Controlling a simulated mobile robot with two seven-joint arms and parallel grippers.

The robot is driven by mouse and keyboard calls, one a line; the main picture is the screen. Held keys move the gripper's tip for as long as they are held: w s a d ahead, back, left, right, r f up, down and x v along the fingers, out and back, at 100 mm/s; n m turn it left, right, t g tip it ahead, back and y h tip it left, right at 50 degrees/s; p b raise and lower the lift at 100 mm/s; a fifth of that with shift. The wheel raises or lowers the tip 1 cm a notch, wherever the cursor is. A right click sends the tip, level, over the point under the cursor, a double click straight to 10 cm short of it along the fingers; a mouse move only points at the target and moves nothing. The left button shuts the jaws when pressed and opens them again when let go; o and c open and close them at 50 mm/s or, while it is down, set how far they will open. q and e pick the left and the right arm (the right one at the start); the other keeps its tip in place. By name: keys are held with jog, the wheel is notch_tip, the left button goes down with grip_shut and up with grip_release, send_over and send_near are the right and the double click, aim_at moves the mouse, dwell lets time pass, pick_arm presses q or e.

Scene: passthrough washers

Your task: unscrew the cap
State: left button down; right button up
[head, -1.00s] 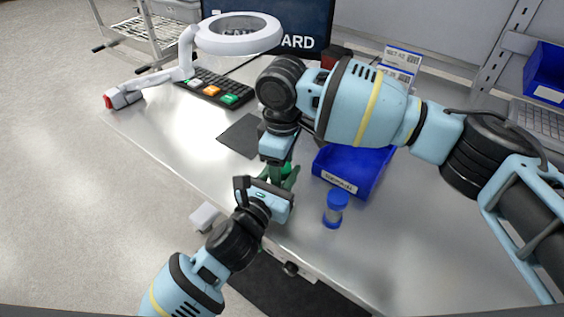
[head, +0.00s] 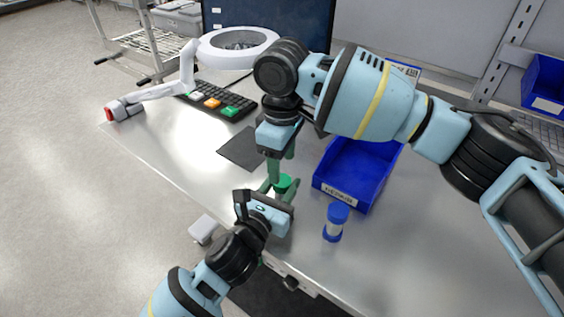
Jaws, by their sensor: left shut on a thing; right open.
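A green cap (head: 284,182) shows between my two grippers near the table's front edge. My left gripper (head: 279,189) comes from below left, its green fingers shut on the thing under the cap; that body is mostly hidden by the gripper. My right gripper (head: 282,162) points down from above, open, its green fingertips just above and beside the cap. Whether a fingertip touches the cap I cannot tell. A small container with a blue cap (head: 338,212) stands apart to the right.
A blue bin (head: 359,176) with a label stands right of the grippers. A dark mat (head: 241,149), a keypad with coloured keys (head: 217,101) and a white ring lamp (head: 238,43) lie behind and left. The table is clear at front right.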

aim_at(282, 180)
jog(key=shift+r+m, duration=1.2)
jog(key=shift+r, duration=0.2)
jog(key=shift+f, duration=4.05)
jog(key=c, duration=1)
jog(key=shift+n, duration=1.6)
jog(key=o, duration=1.1)
jog(key=shift+c, duration=0.2)
